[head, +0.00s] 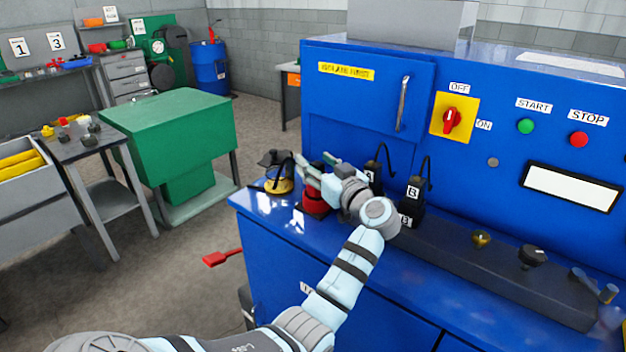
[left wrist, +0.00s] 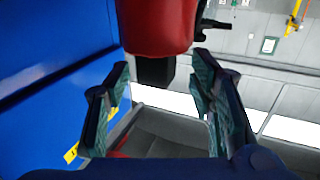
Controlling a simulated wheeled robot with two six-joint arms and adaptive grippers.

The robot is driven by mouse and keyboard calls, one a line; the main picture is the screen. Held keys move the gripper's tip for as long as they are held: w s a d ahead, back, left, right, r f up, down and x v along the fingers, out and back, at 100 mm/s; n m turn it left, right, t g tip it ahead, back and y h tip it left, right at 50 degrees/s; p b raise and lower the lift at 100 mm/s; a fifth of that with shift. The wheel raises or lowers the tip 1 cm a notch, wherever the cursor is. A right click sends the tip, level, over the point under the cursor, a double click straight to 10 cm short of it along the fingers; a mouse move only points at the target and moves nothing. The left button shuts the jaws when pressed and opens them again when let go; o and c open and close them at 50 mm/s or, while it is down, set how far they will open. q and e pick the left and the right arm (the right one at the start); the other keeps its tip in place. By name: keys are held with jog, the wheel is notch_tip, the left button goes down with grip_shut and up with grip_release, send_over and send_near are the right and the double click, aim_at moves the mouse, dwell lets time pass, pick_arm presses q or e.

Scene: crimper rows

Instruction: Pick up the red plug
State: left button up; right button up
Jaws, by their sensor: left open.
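The red plug (head: 315,201) stands on the blue bench top near its left edge, partly hidden by my left gripper (head: 318,169). In the left wrist view the red plug (left wrist: 160,26) shows as a red body with a dark narrower end, at the top centre. My left gripper (left wrist: 160,68) is open there, with the plug's dark end in line with the gap between its fingertips. The fingers look empty, and I cannot tell whether they touch the plug. My right gripper is not in view.
A yellow and black plug (head: 279,184) stands just left of the red one. Black plugs marked B (head: 412,191) stand to the right, close to the blue panel (head: 350,110). A green cabinet (head: 170,125) stands farther left.

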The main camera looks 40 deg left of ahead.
pick_arm(q)
jog(key=shift+w+a+f, duration=0.2)
jog(key=shift+w+f, duration=0.1)
jog(key=shift+s+d+r, duration=0.15)
jog(key=shift+d+r, duration=0.05)
jog(key=c, duration=0.9)
jog(key=shift+a, duration=0.1)
grip_shut()
